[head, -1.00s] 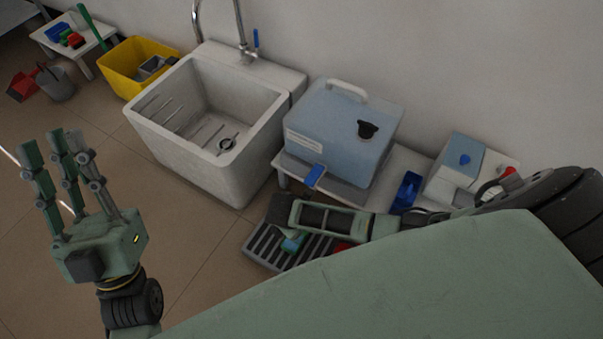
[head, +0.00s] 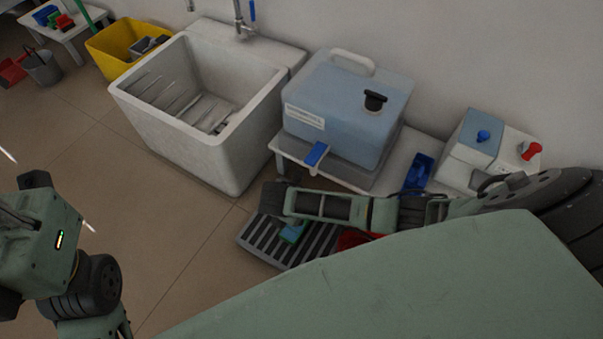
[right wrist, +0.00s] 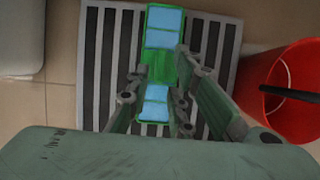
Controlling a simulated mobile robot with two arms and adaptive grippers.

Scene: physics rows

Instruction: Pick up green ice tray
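The green ice tray (right wrist: 163,38) with light blue cells lies on a grey slatted grate in the right wrist view. In the head view a small part of the tray (head: 292,232) shows beside my right arm. My right gripper (right wrist: 158,75) is over the tray, with fingers on both sides of its middle; whether they press on it I cannot tell. In the head view the right fingers are hidden. My left gripper (head: 45,240) is at the left edge, far from the tray, and its fingers cannot be made out.
The grate (head: 262,240) is on the tiled floor. A red bucket (right wrist: 285,85) stands right of it. A low white table with a blue water container (head: 345,110) is behind, and a white sink (head: 190,150) is to the left. Floor between sink and left arm is clear.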

